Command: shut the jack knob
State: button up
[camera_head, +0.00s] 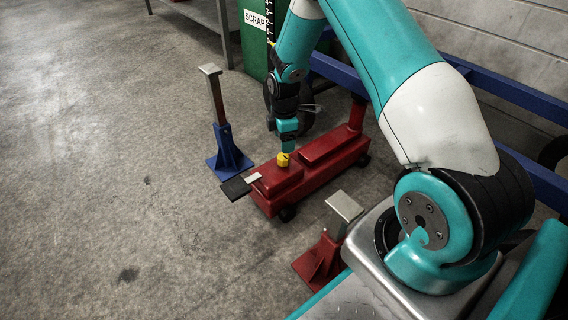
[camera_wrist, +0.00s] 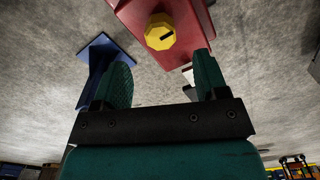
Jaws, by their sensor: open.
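The jack knob is a small yellow faceted knob (camera_head: 283,159) on top of the red floor jack (camera_head: 318,178). In the wrist view the knob (camera_wrist: 160,33) shows a dark slot or mark on its face, against the red jack body (camera_wrist: 192,12). My gripper (camera_head: 287,147) is close above the knob in the head view. In the wrist view my gripper (camera_wrist: 163,75) has its two teal fingers spread apart, with nothing between them. The knob appears beyond the fingertips, roughly centred between them. Whether a finger touches it cannot be told.
A blue jack stand (camera_head: 229,150) stands left of the jack and a red stand (camera_head: 325,250) in front of it. A blue beam (camera_head: 515,92) runs along the wall behind. A green scrap bin (camera_head: 255,45) stands at the back. The left floor is clear.

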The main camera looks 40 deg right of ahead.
aim_at(284, 156)
notch_tip(284, 156, down, 7)
jog(key=b, duration=0.3)
jog(key=shift+f, duration=0.1)
jog(key=c, duration=0.9)
